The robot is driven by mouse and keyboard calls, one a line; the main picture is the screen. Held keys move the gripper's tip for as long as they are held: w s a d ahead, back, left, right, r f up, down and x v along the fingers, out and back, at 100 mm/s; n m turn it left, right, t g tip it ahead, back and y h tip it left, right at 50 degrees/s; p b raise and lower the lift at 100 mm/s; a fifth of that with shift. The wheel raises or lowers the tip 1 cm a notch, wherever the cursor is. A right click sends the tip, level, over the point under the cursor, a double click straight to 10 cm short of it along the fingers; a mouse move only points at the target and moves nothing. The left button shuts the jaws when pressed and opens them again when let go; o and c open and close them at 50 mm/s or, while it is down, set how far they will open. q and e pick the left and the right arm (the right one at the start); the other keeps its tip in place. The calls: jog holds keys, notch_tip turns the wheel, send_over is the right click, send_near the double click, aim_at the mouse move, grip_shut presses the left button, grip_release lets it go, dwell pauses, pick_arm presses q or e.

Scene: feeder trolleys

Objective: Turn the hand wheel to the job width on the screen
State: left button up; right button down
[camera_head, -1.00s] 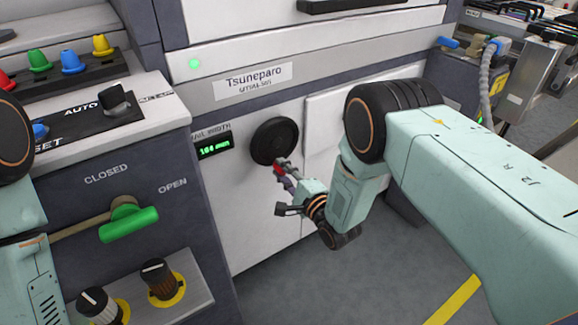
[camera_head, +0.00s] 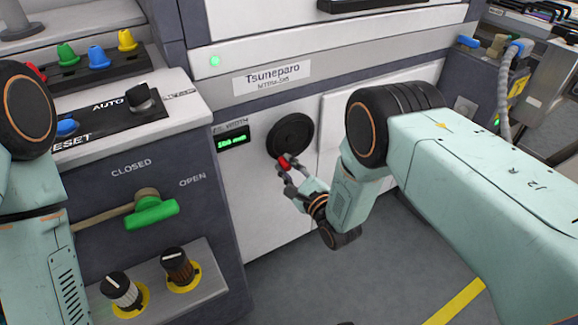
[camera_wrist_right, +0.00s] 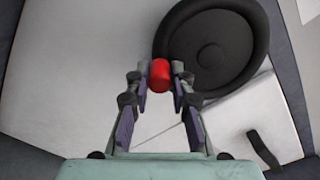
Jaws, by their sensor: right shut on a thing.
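The black round hand wheel (camera_head: 291,134) is on the front of the white machine, and it fills the upper right of the right wrist view (camera_wrist_right: 212,52). Its red knob (camera_wrist_right: 159,74) sits at the wheel's rim, lower left in the head view. My right gripper (camera_head: 286,166) is shut on the red knob, with a finger on each side of it. The small screen (camera_head: 232,139) left of the wheel shows green digits, too small to read surely. My left arm shows at the left edge, but its gripper is out of view.
A control panel at the left carries a green lever handle (camera_head: 152,211), a black selector switch (camera_head: 142,97) and two knobs on yellow rings (camera_head: 180,270). A trolley with a grey hose (camera_head: 504,75) stands at the right. Grey floor (camera_head: 380,270) lies open in front.

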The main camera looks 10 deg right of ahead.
dwell(0.3)
jog(key=c, duration=1.2)
grip_release()
jog(key=shift+o, duration=0.2)
jog(key=v, duration=1.2)
